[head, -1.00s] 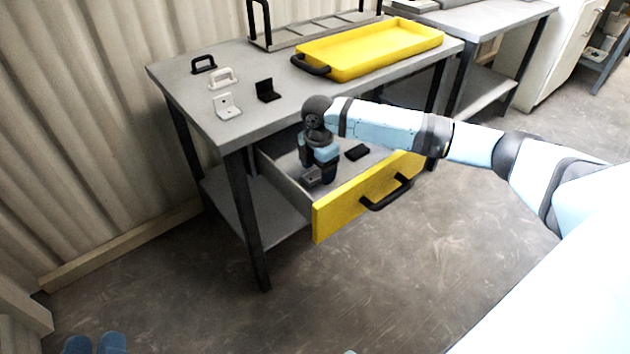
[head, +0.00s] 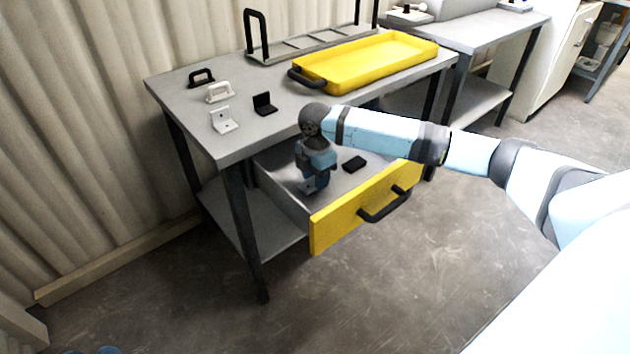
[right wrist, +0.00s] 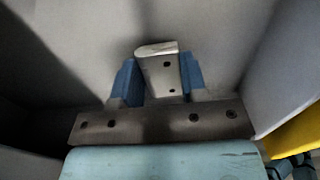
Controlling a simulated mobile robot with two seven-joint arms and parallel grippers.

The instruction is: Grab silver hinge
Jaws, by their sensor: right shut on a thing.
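The silver hinge (right wrist: 160,74) is a light metal plate with dark screw holes, seen in the right wrist view between the two blue fingers of my right gripper (right wrist: 160,80). The fingers press on its sides, so the gripper is shut on it. In the head view, my right gripper (head: 316,184) points down inside the open drawer, near its left end. The hinge is mostly hidden there. Blue tips, perhaps my left gripper (head: 105,350), barely show at the bottom left edge, too cut off to read.
The drawer's yellow front (head: 365,207) stands close by, with grey side walls around the gripper. A black piece (head: 354,163) lies in the drawer. On the worktable (head: 190,98) are a white hinge (head: 223,122), a black hinge (head: 264,105), handles and a yellow tray (head: 367,63).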

